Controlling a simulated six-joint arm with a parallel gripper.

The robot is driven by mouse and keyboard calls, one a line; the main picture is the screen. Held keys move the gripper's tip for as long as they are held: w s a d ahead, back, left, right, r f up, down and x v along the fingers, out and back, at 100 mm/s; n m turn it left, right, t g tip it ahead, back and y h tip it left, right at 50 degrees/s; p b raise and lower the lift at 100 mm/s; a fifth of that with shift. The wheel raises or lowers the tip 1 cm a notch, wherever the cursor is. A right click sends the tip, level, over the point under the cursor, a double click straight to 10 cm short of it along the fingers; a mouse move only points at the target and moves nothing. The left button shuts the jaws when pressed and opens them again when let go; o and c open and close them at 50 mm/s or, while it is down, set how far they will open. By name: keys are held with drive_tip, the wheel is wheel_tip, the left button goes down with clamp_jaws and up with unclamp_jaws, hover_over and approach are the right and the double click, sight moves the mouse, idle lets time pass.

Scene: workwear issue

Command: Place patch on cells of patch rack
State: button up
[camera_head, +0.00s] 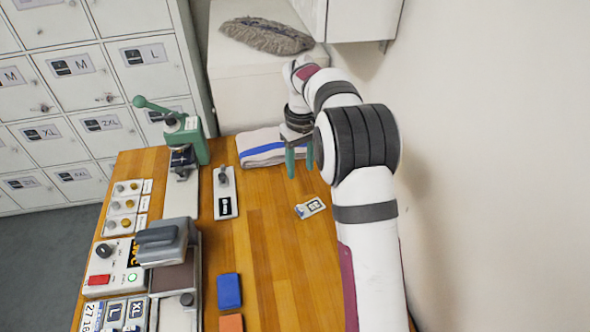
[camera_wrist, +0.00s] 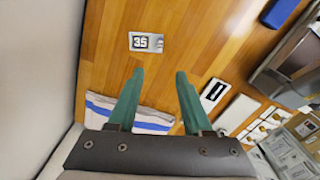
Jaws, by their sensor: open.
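A small white patch (camera_head: 314,206) with dark print lies flat on the wooden table, right of the middle. What seems to be the patch rack (camera_head: 115,314), with cells marked 27, 16, XL and L, is at the lower left, partly cut off.
A folded white cloth with a blue stripe (camera_head: 262,151) lies near my gripper. A grey press (camera_head: 163,243), a green lever press (camera_head: 186,138), a knobbed plate (camera_head: 224,198), a blue block (camera_head: 229,291) and an orange block (camera_head: 231,323) stand leftward. Bare table surrounds the patch.

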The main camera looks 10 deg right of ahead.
sight(300, 208)
wheel_tip(300, 208, down, 16)
drive_tip(key=shift+s+r, duration=0.1)
clamp_jaws()
idle(0.3)
